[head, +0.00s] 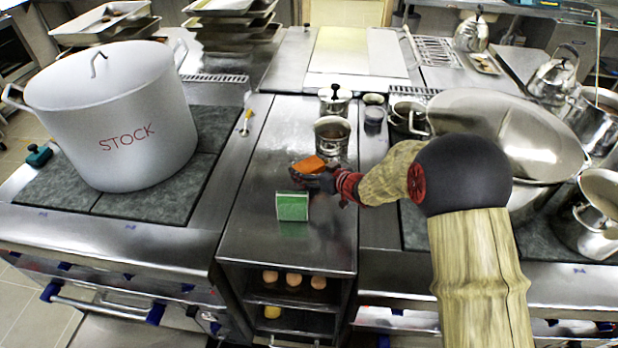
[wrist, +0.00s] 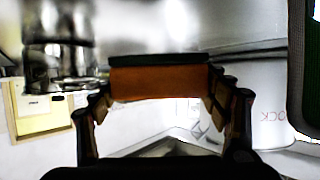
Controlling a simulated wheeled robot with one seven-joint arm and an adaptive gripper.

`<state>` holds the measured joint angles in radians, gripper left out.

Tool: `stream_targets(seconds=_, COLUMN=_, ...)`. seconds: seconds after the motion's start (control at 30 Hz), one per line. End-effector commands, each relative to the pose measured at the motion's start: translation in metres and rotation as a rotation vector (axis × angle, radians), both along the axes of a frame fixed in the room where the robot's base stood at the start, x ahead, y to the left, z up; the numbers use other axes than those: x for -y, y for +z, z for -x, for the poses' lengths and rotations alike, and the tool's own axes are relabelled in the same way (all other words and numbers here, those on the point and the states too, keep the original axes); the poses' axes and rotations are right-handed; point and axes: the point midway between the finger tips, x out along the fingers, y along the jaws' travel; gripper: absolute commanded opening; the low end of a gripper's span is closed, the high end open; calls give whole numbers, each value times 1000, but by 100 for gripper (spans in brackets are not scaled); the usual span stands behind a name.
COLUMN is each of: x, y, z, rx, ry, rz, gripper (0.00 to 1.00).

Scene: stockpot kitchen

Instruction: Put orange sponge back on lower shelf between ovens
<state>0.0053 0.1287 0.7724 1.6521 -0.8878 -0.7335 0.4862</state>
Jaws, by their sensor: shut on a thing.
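The orange sponge (head: 309,165) is held in my gripper (head: 312,178) above the steel counter between the two ovens. In the wrist view, the sponge (wrist: 160,83) spans the gap between my two fingers (wrist: 165,100), with a dark layer along its top edge. The fingers are shut on it. The shelves between the ovens (head: 292,298) are below the counter's front edge in the head view. Several round, egg-like things (head: 293,280) sit on the upper shelf, and a yellow thing (head: 272,312) is on the lower shelf at left. The rest of the lower shelf is dark.
A green and white block (head: 292,207) stands on the counter just in front of my gripper. A steel pot (head: 332,136) stands close behind it. A large stockpot (head: 125,115) is on the left stove, and a large pan (head: 500,130) is at right. The counter's front part is clear.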

Motion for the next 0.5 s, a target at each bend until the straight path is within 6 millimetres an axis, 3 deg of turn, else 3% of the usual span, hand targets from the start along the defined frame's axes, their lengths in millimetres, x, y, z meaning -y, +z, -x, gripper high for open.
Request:
stream_targets(seconds=0.17, x=2, y=-10, z=-8, rx=1, ry=0, rz=-1, gripper=55)
stream_targets(seconds=0.37, x=2, y=-40, z=-9, rx=0, ry=0, rz=0, gripper=55)
stream_targets(seconds=0.5, x=2, y=-41, z=-9, rx=2, ry=0, rz=0, gripper=55)
